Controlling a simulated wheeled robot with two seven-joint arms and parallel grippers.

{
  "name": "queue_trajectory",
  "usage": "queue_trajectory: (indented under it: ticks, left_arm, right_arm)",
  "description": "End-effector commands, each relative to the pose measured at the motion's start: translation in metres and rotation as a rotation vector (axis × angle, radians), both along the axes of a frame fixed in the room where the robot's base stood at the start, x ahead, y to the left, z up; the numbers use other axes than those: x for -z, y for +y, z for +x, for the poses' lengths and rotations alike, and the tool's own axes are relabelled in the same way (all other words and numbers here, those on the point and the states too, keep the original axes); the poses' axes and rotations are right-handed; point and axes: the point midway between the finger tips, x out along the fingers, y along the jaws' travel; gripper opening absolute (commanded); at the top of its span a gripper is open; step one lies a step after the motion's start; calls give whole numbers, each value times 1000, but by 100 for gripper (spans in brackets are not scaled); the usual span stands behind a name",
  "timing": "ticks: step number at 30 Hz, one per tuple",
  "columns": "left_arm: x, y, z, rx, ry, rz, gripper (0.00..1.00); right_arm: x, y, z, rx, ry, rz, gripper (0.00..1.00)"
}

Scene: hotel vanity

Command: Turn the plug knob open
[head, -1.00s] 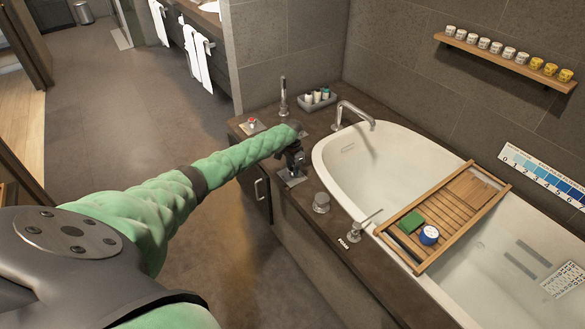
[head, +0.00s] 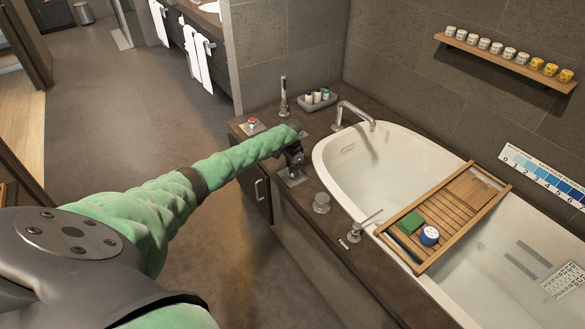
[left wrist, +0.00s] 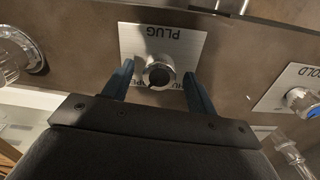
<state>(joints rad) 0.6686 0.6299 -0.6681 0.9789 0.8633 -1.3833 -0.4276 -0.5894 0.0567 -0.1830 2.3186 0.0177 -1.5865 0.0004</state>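The plug knob (left wrist: 158,74) is a round silver knob on a metal plate (left wrist: 187,42) marked PLUG, seen in the left wrist view. My left gripper (left wrist: 158,82) has its two fingers spread, one on each side of the knob. I cannot tell whether either finger touches it. In the head view my left gripper (head: 293,166) points down over the plate (head: 292,178) on the dark tub deck and hides the knob. My right gripper is in neither view.
A clear jar-like knob (head: 322,203) and a lever tap (head: 360,228) stand on the deck to the right. The white tub (head: 345,180) with a wooden tray (head: 436,240) lies beyond. A COLD knob (left wrist: 303,100) and a small grey tray (head: 305,104) are nearby.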

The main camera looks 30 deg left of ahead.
Motion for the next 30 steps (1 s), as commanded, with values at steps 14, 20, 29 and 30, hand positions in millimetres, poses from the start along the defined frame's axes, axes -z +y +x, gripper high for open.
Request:
queue_trajectory:
  ticks: [14,20,29,30]
  left_arm:
    - [-25,0,1,2,-3,-1,57]
    - [-56,0,1,1,-2,0,57]
    - [-77,0,0,-1,0,0,57]
    - [-78,0,0,-1,0,0,57]
  right_arm:
    - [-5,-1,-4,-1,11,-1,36]
    - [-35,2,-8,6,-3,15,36]
    - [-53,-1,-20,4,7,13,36]
    - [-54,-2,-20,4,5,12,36]
